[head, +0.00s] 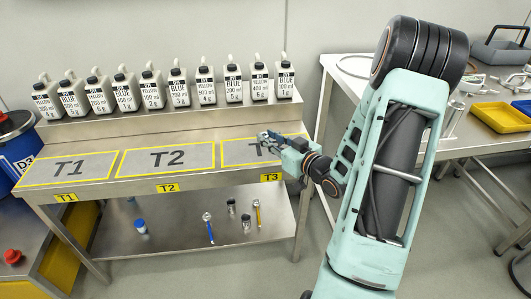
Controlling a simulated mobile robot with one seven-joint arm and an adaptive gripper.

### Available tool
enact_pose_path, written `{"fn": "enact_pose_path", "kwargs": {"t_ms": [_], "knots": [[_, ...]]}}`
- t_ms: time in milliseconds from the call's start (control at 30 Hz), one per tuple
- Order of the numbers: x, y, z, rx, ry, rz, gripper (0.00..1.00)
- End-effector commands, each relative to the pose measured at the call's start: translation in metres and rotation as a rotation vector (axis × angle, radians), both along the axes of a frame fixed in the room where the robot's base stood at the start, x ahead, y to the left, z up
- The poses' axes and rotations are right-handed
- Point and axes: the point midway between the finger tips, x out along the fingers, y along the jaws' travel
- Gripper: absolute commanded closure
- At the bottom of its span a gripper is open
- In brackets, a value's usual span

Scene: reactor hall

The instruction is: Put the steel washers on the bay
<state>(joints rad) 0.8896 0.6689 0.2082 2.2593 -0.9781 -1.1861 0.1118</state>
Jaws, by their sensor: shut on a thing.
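My gripper (268,137) is over the far part of the bay marked T3 (236,155), at the right end of the steel bench. It is shut on a small grey thing at its tips. The thing is too small and too covered by the fingers to tell for sure whether it is the steel washers. I cannot tell whether it touches the bay. Bays T2 (140,163) and T1 (45,171) lie to the left, outlined in yellow, and look empty. No other washers can be made out clearly.
A row of labelled bottles (152,90) stands on the raised back ledge. Several tools and small containers lie on the lower shelf (180,232). A white table (450,130) at the right holds a yellow tray (499,118) and a grey toolbox (499,51).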

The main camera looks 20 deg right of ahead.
Motion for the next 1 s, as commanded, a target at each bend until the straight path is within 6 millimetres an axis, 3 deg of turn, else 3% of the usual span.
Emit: {"fn": "enact_pose_path", "kwargs": {"t_ms": [67, 367, 533, 933, 967, 1000], "knots": [[0.009, 0.001, -0.013, 0.001, -0.001, 0.001, 0.99], [0.024, 0.001, -0.030, 0.000, -0.001, 0.001, 0.99], [0.024, 0.000, -0.058, 0.001, 0.000, 0.000, 0.99], [0.024, 0.000, -0.063, -0.002, -0.001, 0.000, 0.99], [0.024, 0.000, -0.063, -0.002, -0.001, 0.000, 0.77], [0.024, 0.000, -0.061, -0.002, -0.001, 0.000, 0.73]]}}
